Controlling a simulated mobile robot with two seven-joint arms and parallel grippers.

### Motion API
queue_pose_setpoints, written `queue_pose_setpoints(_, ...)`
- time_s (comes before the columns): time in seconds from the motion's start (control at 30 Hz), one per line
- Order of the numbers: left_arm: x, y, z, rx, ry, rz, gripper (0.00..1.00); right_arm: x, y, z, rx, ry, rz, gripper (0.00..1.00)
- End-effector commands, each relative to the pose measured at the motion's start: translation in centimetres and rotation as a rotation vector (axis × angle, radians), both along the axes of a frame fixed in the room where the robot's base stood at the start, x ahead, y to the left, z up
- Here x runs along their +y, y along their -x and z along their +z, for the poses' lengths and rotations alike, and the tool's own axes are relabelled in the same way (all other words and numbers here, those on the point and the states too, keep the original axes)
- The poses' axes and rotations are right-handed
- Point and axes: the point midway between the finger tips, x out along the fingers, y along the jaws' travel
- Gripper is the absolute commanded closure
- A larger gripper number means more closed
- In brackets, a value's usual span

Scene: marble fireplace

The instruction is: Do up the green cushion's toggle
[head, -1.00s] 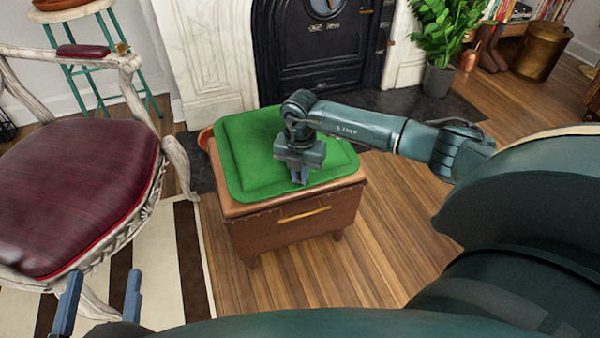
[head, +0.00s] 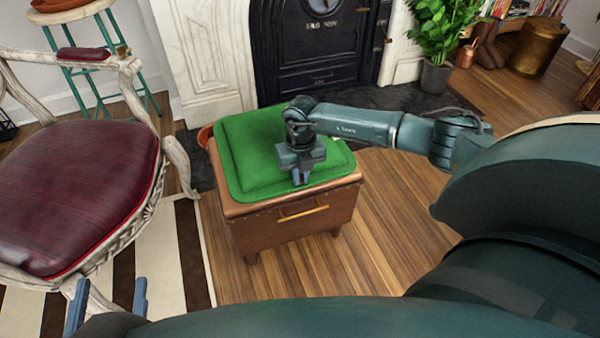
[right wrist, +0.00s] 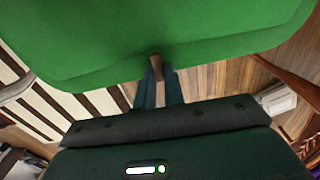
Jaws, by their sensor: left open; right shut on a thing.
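The green cushion (head: 255,140) lies flat on top of a small wooden chest (head: 325,218). It also fills the top of the right wrist view (right wrist: 180,28). My right gripper (head: 300,178) points down at the cushion's near edge. In the right wrist view its fingers (right wrist: 158,88) are shut on a small brown toggle (right wrist: 155,66) at the cushion's edge. The fingers cover part of the toggle, and I cannot make out a loop. My left gripper (head: 108,304) is open and empty at the lower left, well away from the cushion.
A carved armchair with a dark red seat (head: 80,190) stands left of the chest. A black fireplace (head: 318,60) is behind it, and a potted plant (head: 437,78) is at the back right. The wooden floor (head: 375,225) right of the chest is clear.

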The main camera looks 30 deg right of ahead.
Motion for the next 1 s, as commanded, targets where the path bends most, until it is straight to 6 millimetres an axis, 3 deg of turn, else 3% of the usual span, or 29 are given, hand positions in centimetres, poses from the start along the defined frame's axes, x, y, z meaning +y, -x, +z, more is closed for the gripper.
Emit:
queue_pose_setpoints(0.6, 0.06, -0.08, -0.16, 0.001, -0.006, 0.002, 0.44, -0.02, -0.03, 0.03, -0.001, -0.001, 0.052, 1.00)
queue_pose_setpoints(0.63, 0.06, -0.08, -0.13, 0.000, -0.005, 0.002, 0.44, -0.02, -0.03, 0.03, -0.001, -0.001, 0.052, 0.89)
queue_pose_setpoints(0.73, 0.06, -0.09, 0.00, -0.003, -0.005, 0.002, 0.44, -0.02, -0.03, 0.03, -0.001, -0.001, 0.052, 0.80)
queue_pose_setpoints(1.0, 0.07, -0.05, 0.34, -0.009, -0.009, -0.003, 0.44, -0.04, -0.03, 0.20, -0.001, 0.000, 0.050, 0.80)
